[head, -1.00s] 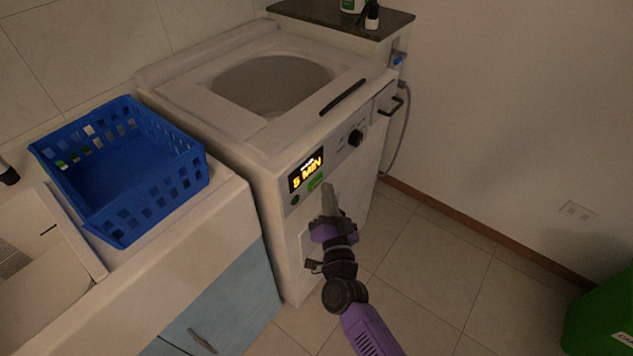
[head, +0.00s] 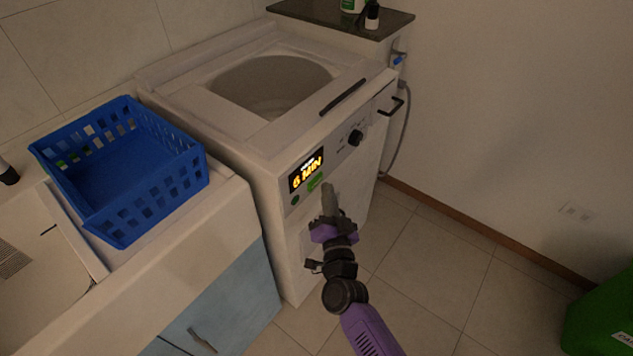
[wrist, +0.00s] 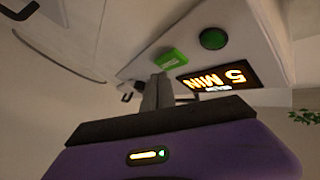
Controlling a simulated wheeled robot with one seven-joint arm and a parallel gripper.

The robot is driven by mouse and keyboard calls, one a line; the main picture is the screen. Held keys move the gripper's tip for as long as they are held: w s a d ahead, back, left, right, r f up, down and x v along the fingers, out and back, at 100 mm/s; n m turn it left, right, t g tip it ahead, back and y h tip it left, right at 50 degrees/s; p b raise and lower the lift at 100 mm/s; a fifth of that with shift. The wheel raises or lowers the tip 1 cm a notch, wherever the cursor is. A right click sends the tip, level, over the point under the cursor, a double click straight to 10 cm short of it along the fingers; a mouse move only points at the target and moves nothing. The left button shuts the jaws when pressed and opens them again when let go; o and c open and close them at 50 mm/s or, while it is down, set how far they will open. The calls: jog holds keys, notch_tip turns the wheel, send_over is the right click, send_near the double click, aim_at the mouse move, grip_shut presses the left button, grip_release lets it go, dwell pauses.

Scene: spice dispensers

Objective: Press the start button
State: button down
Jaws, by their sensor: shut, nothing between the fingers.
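The white washing machine (head: 265,145) has a lit orange display (head: 306,170) on its front panel. A bright green rectangular button (head: 315,184) sits just below the display, with a dark green round button (head: 295,199) to its left. In the wrist view the panel is upside down, with the rectangular button (wrist: 168,60) beside the round button (wrist: 213,39). I cannot read which is the start button. My gripper (head: 328,188) is shut and empty, its tips close to the rectangular button. In the wrist view the fingertips (wrist: 158,80) look just short of it; contact is unclear.
A black knob (head: 356,137) and a dark handle (head: 398,105) are on the panel's right. A blue basket (head: 125,210) stands on the counter at left. A green bin (head: 605,315) is at far right. The floor between is clear.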

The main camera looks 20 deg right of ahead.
jog(key=shift+w+a, duration=0.1)
dwell(0.4)
jog(key=shift+w+a, duration=0.15)
jog(key=shift+w, duration=0.1)
jog(key=shift+w+a, duration=0.25)
jog(key=shift+w, duration=0.05)
dwell(0.8)
dwell(0.3)
jog(key=shift+s+d, duration=0.5)
jog(key=shift+s, duration=0.15)
jog(key=s+d, duration=0.1)
jog(key=s, duration=0.1)
jog(key=s+d, duration=0.2)
jog(key=shift+p, duration=0.3)
jog(key=shift+a, duration=0.1)
dwell(0.7)
